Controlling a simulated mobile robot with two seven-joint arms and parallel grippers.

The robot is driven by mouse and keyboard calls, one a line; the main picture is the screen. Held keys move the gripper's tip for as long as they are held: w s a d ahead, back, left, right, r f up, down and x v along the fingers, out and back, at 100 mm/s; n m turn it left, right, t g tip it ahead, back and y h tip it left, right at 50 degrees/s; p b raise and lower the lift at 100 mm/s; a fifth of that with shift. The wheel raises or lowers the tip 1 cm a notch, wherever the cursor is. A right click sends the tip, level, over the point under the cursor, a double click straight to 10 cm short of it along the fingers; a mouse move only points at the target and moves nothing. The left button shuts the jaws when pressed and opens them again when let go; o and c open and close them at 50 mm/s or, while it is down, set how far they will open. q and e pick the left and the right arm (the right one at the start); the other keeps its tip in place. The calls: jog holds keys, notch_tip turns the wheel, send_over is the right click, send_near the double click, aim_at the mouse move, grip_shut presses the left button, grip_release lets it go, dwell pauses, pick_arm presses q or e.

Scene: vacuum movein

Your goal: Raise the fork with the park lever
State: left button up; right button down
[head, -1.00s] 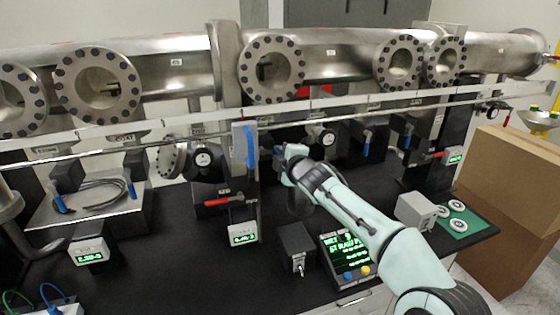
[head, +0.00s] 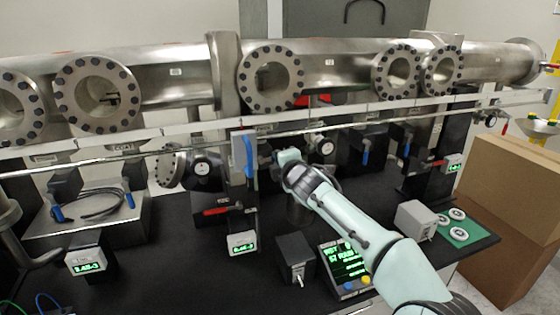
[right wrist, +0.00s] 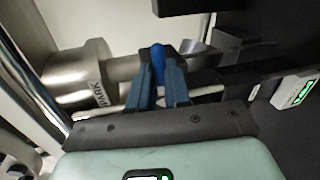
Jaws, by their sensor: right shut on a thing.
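The park lever (right wrist: 158,47) shows as a blue tip between the fingers of my right gripper (right wrist: 160,68) in the right wrist view. The fingers are shut on it. A steel cylinder marked PARK (right wrist: 82,78) is just left of the fingers. In the head view my right arm reaches to the equipment below the large pipe, and its gripper (head: 277,156) is small and partly hidden by the wrist. I cannot make out the fork in either view. My left gripper is not in view.
A tall blue handle (head: 249,156) stands just left of my right gripper. The steel pipe (head: 340,70) and a thin rail run across above.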

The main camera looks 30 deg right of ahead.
jog(key=shift+s+d+r, duration=0.1)
jog(key=shift+r, duration=0.35)
jog(key=c, duration=1.2)
grip_release()
jog(key=shift+o, duration=0.5)
jog(key=shift+f, duration=0.1)
jog(key=shift+f, duration=0.1)
jog(key=b+v, duration=0.3)
jog(key=v, duration=1)
jog(key=shift+s, duration=0.15)
jog(key=shift+f, duration=0.1)
